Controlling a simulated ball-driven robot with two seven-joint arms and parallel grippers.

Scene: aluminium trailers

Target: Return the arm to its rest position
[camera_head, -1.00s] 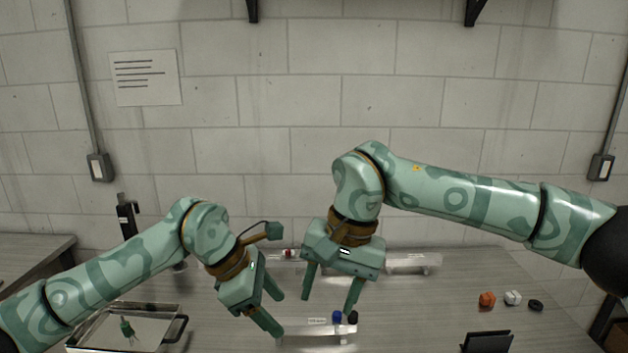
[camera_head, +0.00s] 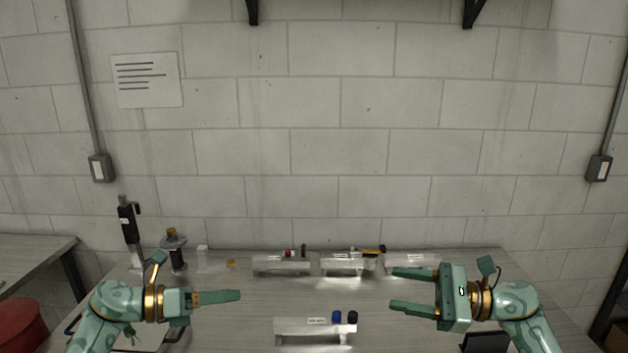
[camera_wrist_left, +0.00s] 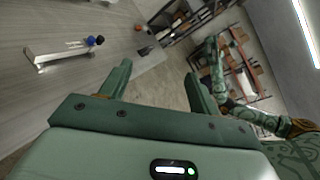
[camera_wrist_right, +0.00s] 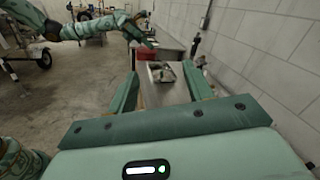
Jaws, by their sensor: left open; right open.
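My left gripper (camera_head: 238,296) is at the lower left of the head view, pointing right above the table's left part. Its two fingers are spread and empty in the left wrist view (camera_wrist_left: 158,80). My right gripper (camera_head: 392,288) is at the lower right of the head view, pointing left above the table. Its fingers are apart with nothing between them in the right wrist view (camera_wrist_right: 160,85). The arms are low and well apart, one on each side of the table.
A front rack (camera_head: 300,328) holds blue and black caps. Back racks (camera_head: 280,265), (camera_head: 342,266) and (camera_head: 425,262) line the table's far edge. A black pipette stand (camera_head: 129,225) stands at back left. A black holder (camera_head: 487,342) is at lower right.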

